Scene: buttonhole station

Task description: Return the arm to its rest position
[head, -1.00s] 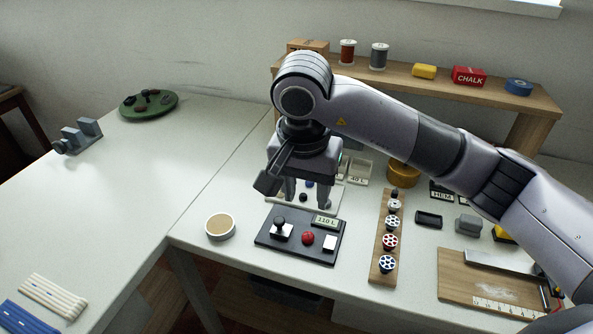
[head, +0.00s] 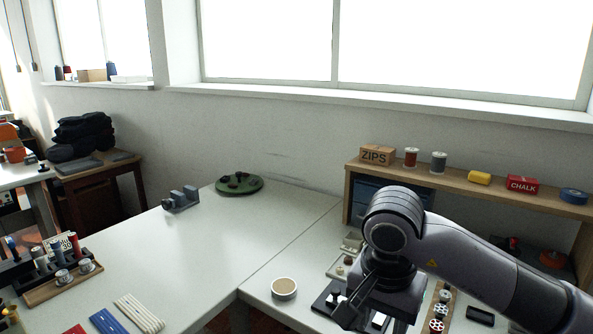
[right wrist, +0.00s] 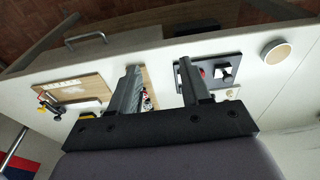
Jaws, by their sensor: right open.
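My right arm (head: 480,265) reaches in from the right in the head view, its wrist above the worktable. My right gripper shows in the right wrist view with its two fingers apart (right wrist: 158,75) and nothing between them. In the head view the gripper's body covers part of the dark control panel (head: 325,297), and its fingertips are hard to make out. The panel shows in the right wrist view (right wrist: 221,54) beyond one finger, with a red button and a knob. My left gripper is in neither view.
A wooden strip of spools (head: 433,312) lies right of the gripper. A round tan-topped dish (head: 284,288) sits left of the panel. A wooden shelf (head: 455,188) with a ZIPS box (head: 377,155) stands behind.

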